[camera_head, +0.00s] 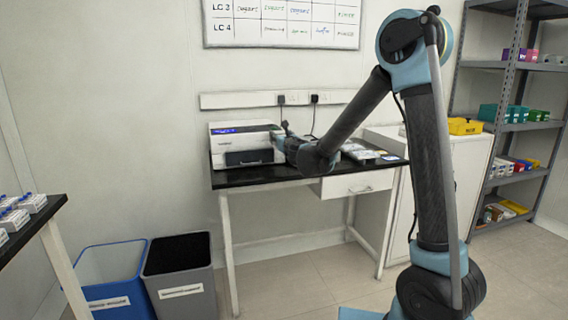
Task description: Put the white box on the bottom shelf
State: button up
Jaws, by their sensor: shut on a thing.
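My gripper (284,133) is at the right end of a white box-shaped device (236,134) on the black-topped desk (240,179). The device has a blue display and a dark front panel. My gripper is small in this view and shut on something. My arm and the device's edge make the held thing hard to make out. I cannot tell whether it is the white box. The bottom shelf (515,219) of the grey rack is at the far right and holds several small items.
A white cabinet (474,181) with a yellow bin (465,126) on it stands between desk and rack. A blue bin (113,272) and a grey bin (180,280) stand on the floor left of the desk. Small white boxes (31,203) sit on the left table.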

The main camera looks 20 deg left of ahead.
notch_tip(320, 180, down, 11)
jog(key=shift+d+f, duration=0.1)
jog(key=shift+f, duration=0.05)
dwell(0.5)
jog(key=o, duration=1.4)
jog(key=shift+c, duration=0.2)
